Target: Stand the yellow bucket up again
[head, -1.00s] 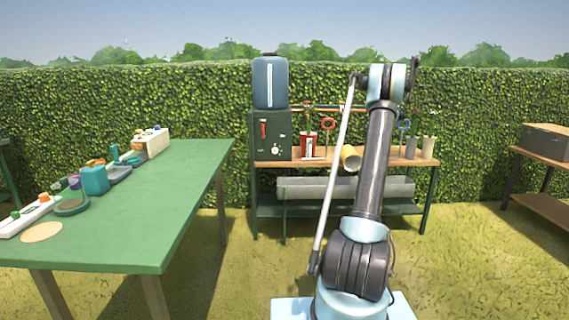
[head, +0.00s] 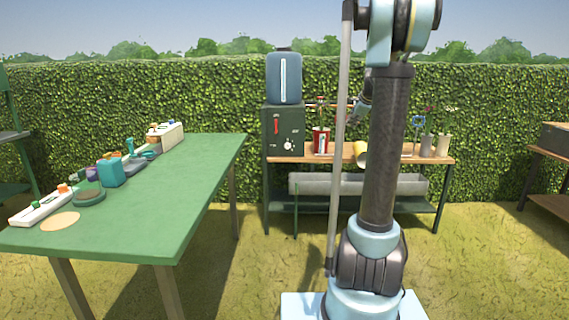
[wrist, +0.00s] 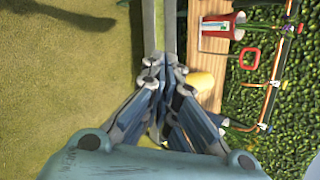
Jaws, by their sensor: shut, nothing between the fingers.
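The yellow bucket (head: 360,152) lies on its side on the wooden top of the bench against the hedge. In the head view my arm hides part of it. In the wrist view, which is turned sideways, the yellow bucket (wrist: 201,81) shows just beyond my fingers, partly covered by them. My gripper (wrist: 166,68) is shut and empty. It points towards the bench, and I cannot tell how large the gap to the bucket is.
A red pot (head: 320,141) stands on the bench left of the bucket, and grey vases (head: 427,146) stand to its right. A dark green cabinet (head: 283,131) carries a blue case (head: 284,78). A green table (head: 170,185) stands at left. Grass between is clear.

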